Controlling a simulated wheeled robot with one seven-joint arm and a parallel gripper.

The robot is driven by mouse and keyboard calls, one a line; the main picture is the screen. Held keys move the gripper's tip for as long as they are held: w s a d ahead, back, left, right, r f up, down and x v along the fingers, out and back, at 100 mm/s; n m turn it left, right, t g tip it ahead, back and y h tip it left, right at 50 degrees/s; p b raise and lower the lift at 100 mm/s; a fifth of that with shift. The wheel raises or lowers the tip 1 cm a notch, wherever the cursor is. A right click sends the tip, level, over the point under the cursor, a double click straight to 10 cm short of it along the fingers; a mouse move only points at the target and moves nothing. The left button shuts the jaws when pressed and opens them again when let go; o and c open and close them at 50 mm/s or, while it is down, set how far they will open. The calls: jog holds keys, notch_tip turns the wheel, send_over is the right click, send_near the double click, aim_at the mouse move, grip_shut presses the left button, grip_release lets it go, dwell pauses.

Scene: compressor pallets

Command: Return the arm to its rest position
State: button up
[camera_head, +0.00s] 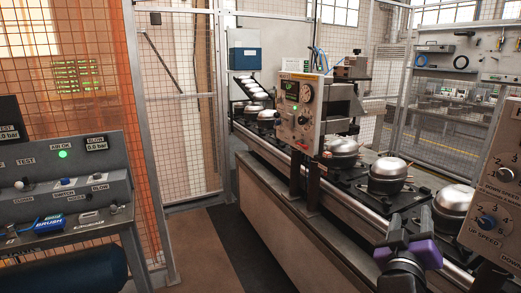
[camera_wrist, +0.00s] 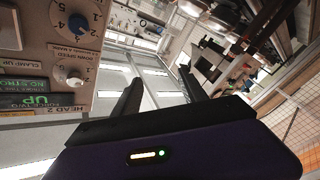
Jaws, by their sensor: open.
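My gripper (camera_head: 411,222) is at the lower right in the head view, in front of the conveyor line. Its two dark fingers are apart, with a purple body behind them. In the wrist view the fingers of my gripper (camera_wrist: 160,78) stand apart with nothing between them. The wrist picture is tilted and shows the ceiling lights and the workshop beyond. A compressor (camera_head: 453,205) with a silver dome stands behind and right of my gripper, apart from it as far as I can tell.
More compressors (camera_head: 388,176) sit on black pallets along the conveyor (camera_head: 262,157). A control panel (camera_head: 490,210) with knobs is close on the right; it also shows in the wrist view (camera_wrist: 60,60). A test bench (camera_head: 65,190) stands left. The floor (camera_head: 205,250) between is clear.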

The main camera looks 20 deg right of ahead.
jog(key=a+f+n+t+y, duration=0.3)
jog(key=a+f+t+y, duration=0.3)
jog(key=a, duration=0.4)
jog(key=s+a+f+n+t+y, duration=0.1)
jog(key=s+a+f+y, duration=0.55)
jog(key=s+a, duration=0.55)
jog(key=s+a+f+g+y, duration=0.1)
jog(key=s+a+f, duration=0.1)
jog(key=s, duration=0.7)
jog(key=s+a+f+g+y, duration=0.2)
jog(key=s+a+f, duration=0.1)
jog(key=s, duration=0.7)
jog(key=shift+a+f+m+g, duration=0.3)
jog(key=shift+a+m, duration=0.1)
jog(key=shift+a, duration=0.5)
